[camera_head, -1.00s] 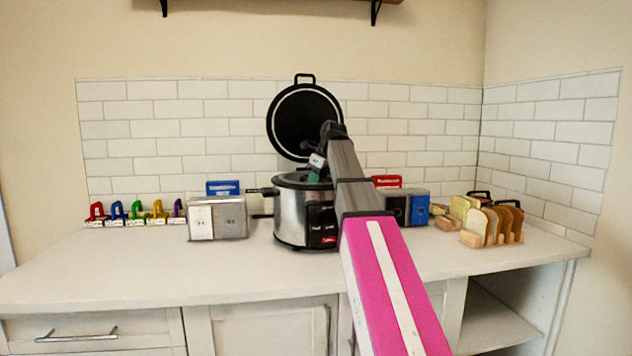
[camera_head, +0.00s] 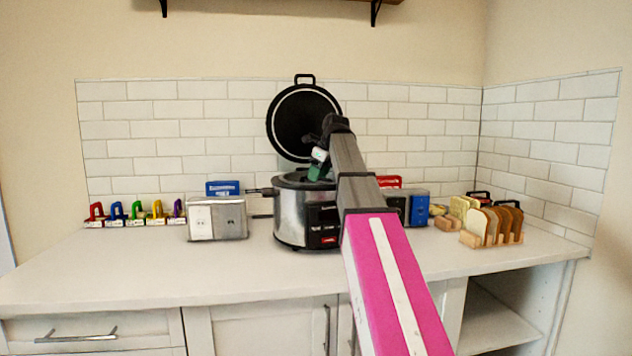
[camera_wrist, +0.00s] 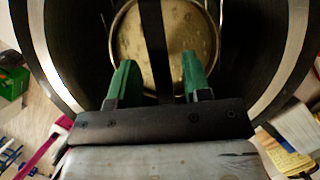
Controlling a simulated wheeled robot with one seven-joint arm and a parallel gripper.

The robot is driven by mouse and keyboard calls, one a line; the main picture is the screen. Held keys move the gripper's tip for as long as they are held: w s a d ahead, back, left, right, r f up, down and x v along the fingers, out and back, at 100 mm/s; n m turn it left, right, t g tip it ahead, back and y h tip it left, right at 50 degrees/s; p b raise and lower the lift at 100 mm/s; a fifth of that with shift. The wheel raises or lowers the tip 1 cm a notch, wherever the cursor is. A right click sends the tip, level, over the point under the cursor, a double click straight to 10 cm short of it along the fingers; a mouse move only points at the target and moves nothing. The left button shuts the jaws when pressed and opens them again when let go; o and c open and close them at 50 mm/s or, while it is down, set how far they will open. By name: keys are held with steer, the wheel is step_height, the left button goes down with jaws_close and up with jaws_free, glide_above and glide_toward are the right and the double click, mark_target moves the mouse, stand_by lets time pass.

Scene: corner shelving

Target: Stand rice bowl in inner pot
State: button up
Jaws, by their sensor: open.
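The steel cooker (camera_head: 290,215) stands on the counter with its black round lid (camera_head: 304,122) raised behind it. In the wrist view its dark round wall (camera_wrist: 275,60) surrounds the view below my gripper. A round, speckled beige piece with a pale rim, which looks like the rice bowl (camera_wrist: 185,35), lies inside it. My gripper (camera_wrist: 158,80) is open, with its green fingertips apart over the near part of that piece. A black bar crosses between the fingers. In the head view my gripper (camera_head: 318,172) is just above the cooker opening, and the bowl is hidden.
A grey metal box (camera_head: 217,218) stands left of the cooker, with several coloured clips (camera_head: 137,213) farther left. A blue box (camera_head: 419,206) and a wooden rack of bread slices (camera_head: 492,225) stand to the right. The front counter (camera_head: 180,275) is clear.

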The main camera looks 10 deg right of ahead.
steer(key=v, duration=0.9)
steer(key=shift+r, duration=0.3)
steer(key=shift+s, duration=0.2)
